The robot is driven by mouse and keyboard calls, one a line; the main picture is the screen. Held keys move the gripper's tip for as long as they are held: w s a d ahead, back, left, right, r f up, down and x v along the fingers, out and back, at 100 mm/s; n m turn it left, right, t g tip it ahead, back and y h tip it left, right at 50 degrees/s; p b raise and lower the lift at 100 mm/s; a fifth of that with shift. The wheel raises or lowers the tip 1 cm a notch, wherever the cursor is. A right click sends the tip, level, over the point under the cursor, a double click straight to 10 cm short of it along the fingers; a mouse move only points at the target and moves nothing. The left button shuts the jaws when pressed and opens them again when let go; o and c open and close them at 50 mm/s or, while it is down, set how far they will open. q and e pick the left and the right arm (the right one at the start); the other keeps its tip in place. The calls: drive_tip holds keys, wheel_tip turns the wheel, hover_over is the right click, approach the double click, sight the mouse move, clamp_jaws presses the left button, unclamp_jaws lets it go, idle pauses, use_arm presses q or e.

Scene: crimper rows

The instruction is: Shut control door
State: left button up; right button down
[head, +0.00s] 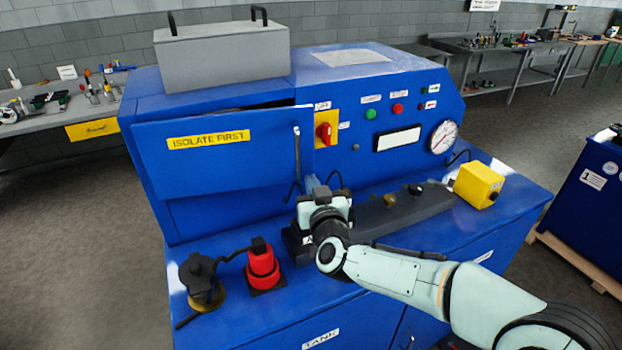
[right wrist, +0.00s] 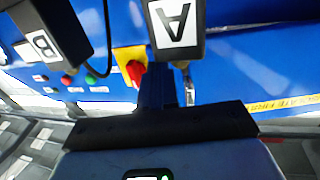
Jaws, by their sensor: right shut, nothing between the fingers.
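The control door (head: 220,167) is a blue panel with a yellow "ISOLATE FIRST" label (head: 208,139) on the front left of the blue machine. It stands slightly ajar, with a dark gap along its top right edge. An upright handle (head: 297,155) is at its right edge. My right gripper (head: 312,183) is shut and empty, just right of the door's lower right corner. I cannot tell whether it touches the door. In the right wrist view the shut fingers (right wrist: 158,88) point at the blue machine, and the yellow label (right wrist: 285,104) shows at right. My left gripper is not in view.
Right of the door are a red rotary switch (head: 324,130) on a yellow plate, buttons and a gauge (head: 443,137). A dark bar (head: 375,217), a yellow box (head: 478,185), a red fitting (head: 263,264) and a black fitting (head: 201,281) stand on the ledge. Cables hang near my gripper.

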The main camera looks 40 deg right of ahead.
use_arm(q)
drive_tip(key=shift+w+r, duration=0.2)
use_arm(e)
drive_tip(key=shift+w+d, duration=0.25)
drive_tip(key=shift+w, duration=0.4)
